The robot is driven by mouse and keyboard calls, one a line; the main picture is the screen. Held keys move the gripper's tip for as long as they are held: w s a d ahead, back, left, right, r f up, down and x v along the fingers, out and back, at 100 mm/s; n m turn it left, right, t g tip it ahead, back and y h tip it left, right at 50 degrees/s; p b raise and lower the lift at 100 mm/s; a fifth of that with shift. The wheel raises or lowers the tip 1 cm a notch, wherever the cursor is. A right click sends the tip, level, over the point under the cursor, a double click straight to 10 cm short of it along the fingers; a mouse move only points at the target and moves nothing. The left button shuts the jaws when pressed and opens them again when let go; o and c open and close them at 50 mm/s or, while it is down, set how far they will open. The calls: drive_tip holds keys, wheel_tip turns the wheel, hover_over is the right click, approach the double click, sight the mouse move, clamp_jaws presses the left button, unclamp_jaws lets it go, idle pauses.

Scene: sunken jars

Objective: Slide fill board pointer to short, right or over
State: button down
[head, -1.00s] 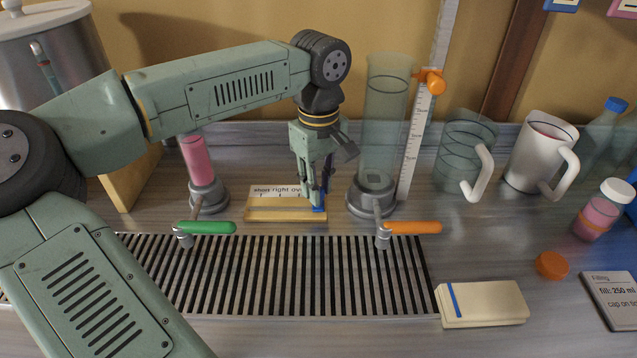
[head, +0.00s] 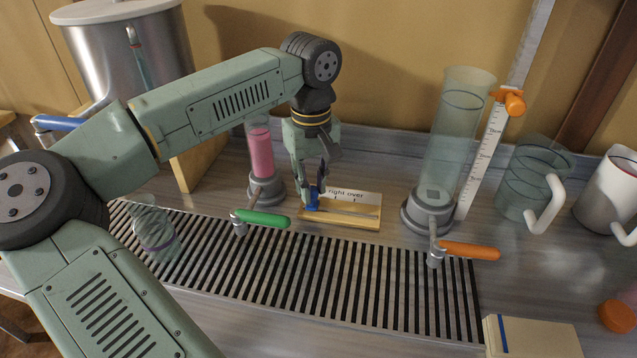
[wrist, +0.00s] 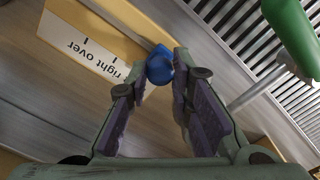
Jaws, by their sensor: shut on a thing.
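The fill board (head: 352,220) is a small wooden stand with a white label (head: 362,196) on the counter. "right over" is legible, each word with a tick below it; the label's left end is hidden behind my gripper. The blue pointer (head: 312,201) sits at the board's left end, to the left of "right". My gripper (head: 318,190) points down at the board's left end, shut on the pointer. In the wrist view the blue pointer (wrist: 159,66) is between the fingertips, and the label (wrist: 85,48) appears upside down.
A tall clear cylinder (head: 455,130) with an orange-handled tap (head: 470,251) stands to the right. A slatted drain (head: 330,280) lies in front. A clear vessel (head: 155,235) stands at left.

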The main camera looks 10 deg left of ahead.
sight(313, 189)
drive_tip(key=c, duration=1.4)
unclamp_jaws()
drive_tip(key=shift+r, duration=0.1)
wheel_tip(313, 189, up, 12)
drive_tip(key=shift+f, duration=0.1)
